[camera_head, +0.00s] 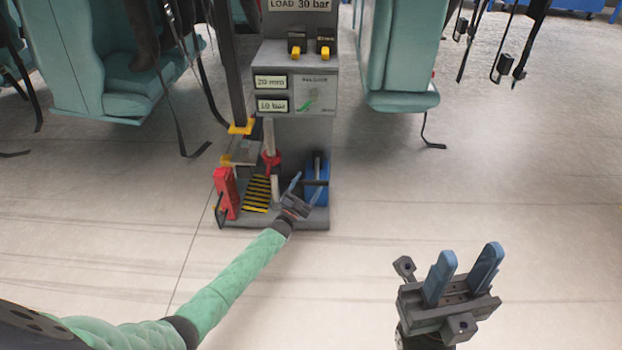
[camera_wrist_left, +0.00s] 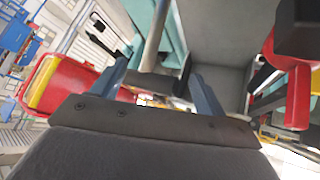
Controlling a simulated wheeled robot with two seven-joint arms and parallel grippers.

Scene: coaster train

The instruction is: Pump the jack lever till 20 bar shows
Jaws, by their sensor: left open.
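A grey jack machine (camera_head: 297,57) stands ahead in the head view. Its upper display (camera_head: 271,82) seems to read 20 mm and its lower display (camera_head: 272,105) seems to read 10 bar; both are small and blurred. A pale upright rod with a red collar (camera_head: 271,159) and a blue unit (camera_head: 318,168) stand on its base; I cannot tell for sure which part is the lever. My left gripper (camera_head: 305,191) is open at the base's front, by the blue unit. In the left wrist view, a grey rod (camera_wrist_left: 156,38) shows beyond the open fingers. My right gripper (camera_head: 465,275) is open and empty, away from the machine.
A red post (camera_head: 227,192) and a yellow-black striped plate (camera_head: 257,192) are left of my left gripper. Two yellow-tipped switches (camera_head: 297,50) sit above the displays. Teal seats (camera_head: 400,55) with hanging straps flank the machine. The floor (camera_head: 500,180) at right is clear.

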